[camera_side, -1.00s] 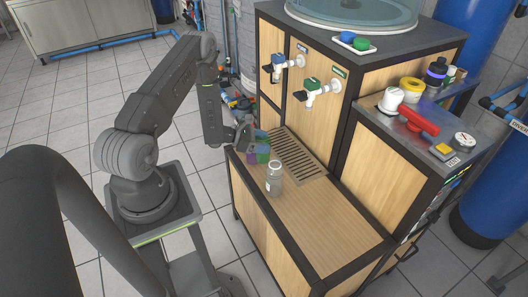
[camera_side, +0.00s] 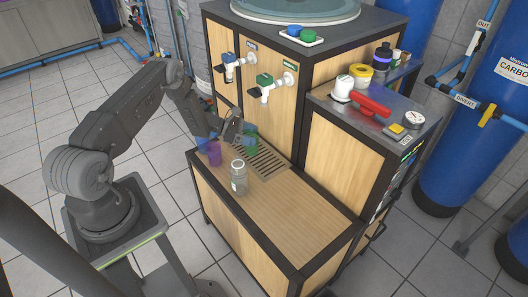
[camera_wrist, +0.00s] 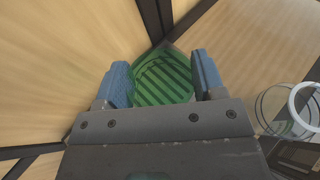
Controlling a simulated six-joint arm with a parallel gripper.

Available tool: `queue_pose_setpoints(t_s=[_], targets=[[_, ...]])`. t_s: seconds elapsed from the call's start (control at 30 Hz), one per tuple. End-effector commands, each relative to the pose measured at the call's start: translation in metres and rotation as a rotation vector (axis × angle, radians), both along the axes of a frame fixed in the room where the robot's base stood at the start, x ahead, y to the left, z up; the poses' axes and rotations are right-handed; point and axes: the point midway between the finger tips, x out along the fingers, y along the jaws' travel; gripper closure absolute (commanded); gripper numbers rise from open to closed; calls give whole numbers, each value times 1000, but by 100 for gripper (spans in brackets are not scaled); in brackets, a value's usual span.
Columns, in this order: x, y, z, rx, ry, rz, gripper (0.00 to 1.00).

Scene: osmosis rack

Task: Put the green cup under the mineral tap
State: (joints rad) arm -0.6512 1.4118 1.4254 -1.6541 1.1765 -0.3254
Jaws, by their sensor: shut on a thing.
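My gripper (camera_side: 236,132) is shut on the green cup (camera_side: 250,143). In the wrist view the green cup (camera_wrist: 163,80) sits between my blue finger pads (camera_wrist: 160,82), and grate slats show through it. In the side view the cup is at the slotted drip grate (camera_side: 262,162), below the green-handled tap (camera_side: 267,85) and a little left of its spout. I cannot tell whether its base touches the grate. The blue-handled tap (camera_side: 230,64) is to the left. The tap labels are too small to read, so I cannot tell which is the mineral tap.
A purple cup (camera_side: 214,153) and a blue cup (camera_side: 202,139) stand left of my gripper. The wooden counter (camera_side: 285,208) is clear at front right.

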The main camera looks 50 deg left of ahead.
Motion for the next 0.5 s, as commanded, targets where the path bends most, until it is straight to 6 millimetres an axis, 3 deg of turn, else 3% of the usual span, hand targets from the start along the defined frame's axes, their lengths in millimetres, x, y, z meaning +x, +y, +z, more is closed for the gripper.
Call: queue_pose_setpoints(t_s=[0.2,0.37,0.5], targets=[[29,-28,-24,0,0,-1,59],[36,-34,-31,0,0,1,59],[36,-34,-49,0,2,2,59]])
